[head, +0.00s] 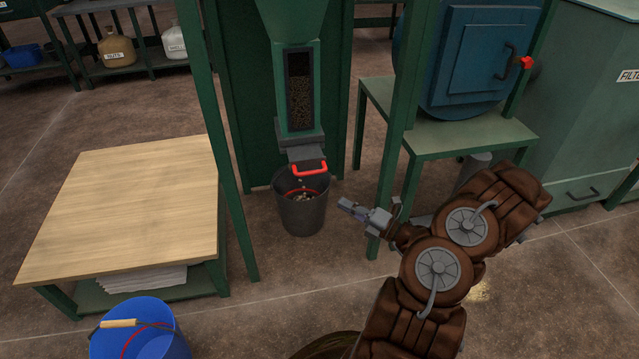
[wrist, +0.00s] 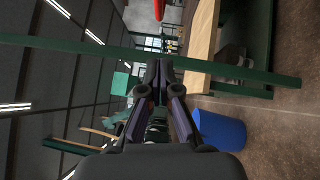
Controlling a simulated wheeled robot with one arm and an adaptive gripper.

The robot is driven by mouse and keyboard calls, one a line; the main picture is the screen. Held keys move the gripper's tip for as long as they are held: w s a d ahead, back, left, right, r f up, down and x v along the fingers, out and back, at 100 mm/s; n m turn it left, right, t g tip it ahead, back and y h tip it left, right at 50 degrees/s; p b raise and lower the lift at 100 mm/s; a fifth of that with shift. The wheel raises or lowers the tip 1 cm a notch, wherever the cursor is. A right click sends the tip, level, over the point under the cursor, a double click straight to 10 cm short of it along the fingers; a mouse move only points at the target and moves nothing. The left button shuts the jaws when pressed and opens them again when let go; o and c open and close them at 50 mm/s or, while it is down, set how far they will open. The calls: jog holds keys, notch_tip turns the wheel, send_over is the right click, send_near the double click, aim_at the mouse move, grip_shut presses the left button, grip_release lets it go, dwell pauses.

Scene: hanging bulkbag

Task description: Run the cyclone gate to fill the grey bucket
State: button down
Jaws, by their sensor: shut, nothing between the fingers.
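The green cyclone (head: 297,115) has a window with brown granular material behind it, darker at the top. Under its grey outlet, the gate plate (head: 307,154) sticks out toward me with a red handle (head: 310,168). The grey bucket (head: 302,212) stands upright on the floor below the outlet. It holds some pale pieces, and a red line runs around its inside; a few pale bits show just below the handle. My gripper (head: 346,206) is shut and empty, right of the bucket and below the handle, touching neither. It also shows in the wrist view (wrist: 158,68).
Green frame posts (head: 393,130) stand on both sides of the cyclone. A wooden-topped table (head: 135,200) is at left, with a blue bucket (head: 140,335) in front. A blue round-doored machine (head: 470,60) on a green stand is at right. Floor in front is open.

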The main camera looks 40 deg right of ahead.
jog(key=w+a+r+b, duration=0.1)
jog(key=w+b, duration=0.3)
jog(key=w, duration=0.6)
jog(key=shift+w+a+r+b, duration=0.25)
jog(key=shift+w+r+b, duration=0.05)
jog(key=shift+w+r, duration=0.15)
